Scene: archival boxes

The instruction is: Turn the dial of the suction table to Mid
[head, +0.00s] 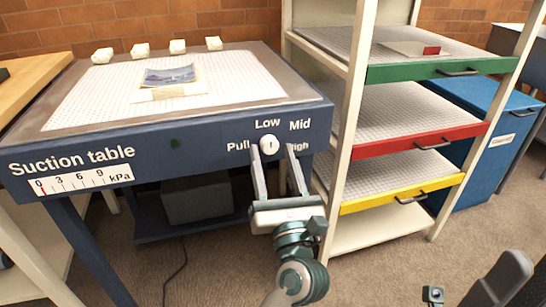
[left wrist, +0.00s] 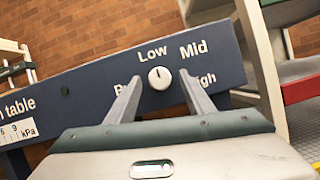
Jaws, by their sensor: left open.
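The suction table (head: 200,125) has a blue front with a white round dial (head: 269,145) near its right end. The labels Pull, Low, Mid and High surround the dial. In the left wrist view the dial (left wrist: 159,77) has a dark mark pointing up, roughly at Low. The kPa gauge (head: 80,181) has its red mark at 0. My left gripper (head: 273,157) is open in front of the dial, one finger on each side of it. It also shows in the left wrist view (left wrist: 160,88). I cannot tell whether the fingers touch the dial.
A photograph (head: 169,76) lies on the perforated tabletop, with several small white blocks (head: 140,51) behind it. A shelf rack with green (head: 440,69), red (head: 420,140) and yellow (head: 400,193) trays stands close to the right. A blue cabinet (head: 500,125) is beyond it.

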